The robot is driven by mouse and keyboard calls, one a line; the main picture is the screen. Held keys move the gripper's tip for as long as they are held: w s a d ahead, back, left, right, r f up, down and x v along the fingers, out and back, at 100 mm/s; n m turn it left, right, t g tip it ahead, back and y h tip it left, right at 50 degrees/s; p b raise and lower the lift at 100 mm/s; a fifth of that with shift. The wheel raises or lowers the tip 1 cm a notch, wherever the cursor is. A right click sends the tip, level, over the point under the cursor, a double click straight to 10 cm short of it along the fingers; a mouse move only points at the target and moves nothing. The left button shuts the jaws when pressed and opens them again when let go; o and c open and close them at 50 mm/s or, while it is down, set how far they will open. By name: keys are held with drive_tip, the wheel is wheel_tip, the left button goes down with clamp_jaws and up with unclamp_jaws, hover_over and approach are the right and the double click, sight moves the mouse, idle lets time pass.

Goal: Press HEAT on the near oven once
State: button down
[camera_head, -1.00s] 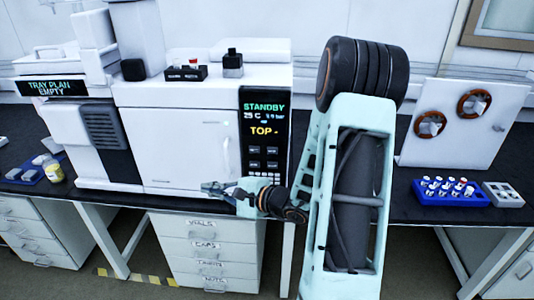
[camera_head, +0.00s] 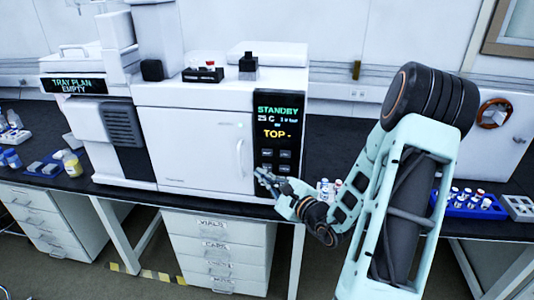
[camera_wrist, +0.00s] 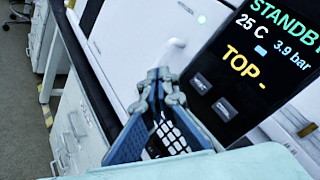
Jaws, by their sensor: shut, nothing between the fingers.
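The near oven (camera_head: 190,150) is a white box on the dark bench, with a handled door. Its black control panel (camera_head: 279,135) on the right reads STANDBY, 25 C and TOP. My gripper (camera_head: 261,175) is shut and empty, in front of the lower panel. I cannot read the button labels or tell whether the tips touch the panel.
A small black vial rack (camera_head: 203,75) and a black bottle (camera_head: 248,68) stand on the oven. A tray-plan unit (camera_head: 72,86) is at left. A blue vial rack (camera_head: 470,205) is at right. Drawers (camera_head: 216,250) stand below the bench.

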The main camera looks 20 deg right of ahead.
sight(262, 153)
drive_tip(key=shift+w+d, duration=0.75)
drive_tip(key=shift+w, duration=0.35)
drive_tip(key=shift+w+d, duration=0.75)
drive_tip(key=shift+w, duration=0.3)
drive_tip(key=shift+w+d, duration=0.75)
drive_tip(key=shift+w, duration=0.35)
drive_tip(key=shift+w+d, duration=0.2)
drive_tip(key=shift+w, duration=0.15)
drive_tip(key=shift+w+d+b, duration=0.3)
drive_tip(key=shift+w+b, duration=0.05)
drive_tip(key=shift+b, duration=0.05)
drive_tip(key=shift+s+a, duration=0.5)
drive_tip(key=shift+s, duration=0.2)
